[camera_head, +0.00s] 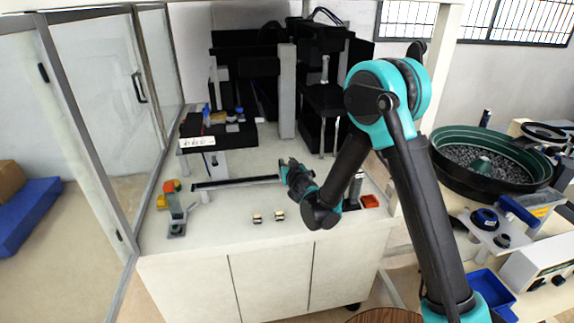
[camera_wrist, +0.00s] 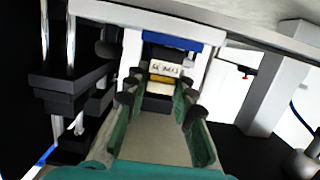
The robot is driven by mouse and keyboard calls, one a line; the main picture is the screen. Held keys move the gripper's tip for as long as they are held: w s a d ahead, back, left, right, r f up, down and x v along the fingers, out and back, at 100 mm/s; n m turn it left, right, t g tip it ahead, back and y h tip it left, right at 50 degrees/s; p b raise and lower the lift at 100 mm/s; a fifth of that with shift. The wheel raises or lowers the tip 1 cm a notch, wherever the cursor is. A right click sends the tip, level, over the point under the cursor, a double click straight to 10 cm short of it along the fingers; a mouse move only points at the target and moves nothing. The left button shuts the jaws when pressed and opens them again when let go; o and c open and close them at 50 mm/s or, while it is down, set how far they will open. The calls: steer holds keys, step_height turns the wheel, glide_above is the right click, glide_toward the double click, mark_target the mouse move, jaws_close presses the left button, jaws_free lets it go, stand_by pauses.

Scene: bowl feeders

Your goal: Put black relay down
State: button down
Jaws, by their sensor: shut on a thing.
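My gripper (camera_wrist: 158,92) is shut on the black relay (camera_wrist: 156,87), a small dark block with a yellow band and what looks like a pale lettered face, between the two green fingers in the wrist view. In the head view my gripper (camera_head: 284,165) is above the back part of the white worktable (camera_head: 222,232), near the right end of a dark rail (camera_head: 236,183). The relay cannot be made out there. Whether it touches anything below is unclear.
Two small blocks (camera_head: 257,218) (camera_head: 279,215) stand near the table's front. A black machine (camera_head: 287,95) rises behind. A green bowl feeder (camera_head: 490,165) is further right.

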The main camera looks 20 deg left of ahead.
steer(key=shift+f, duration=0.4)
steer(key=shift+f, duration=0.1)
steer(key=c, duration=1.3)
jaws_free()
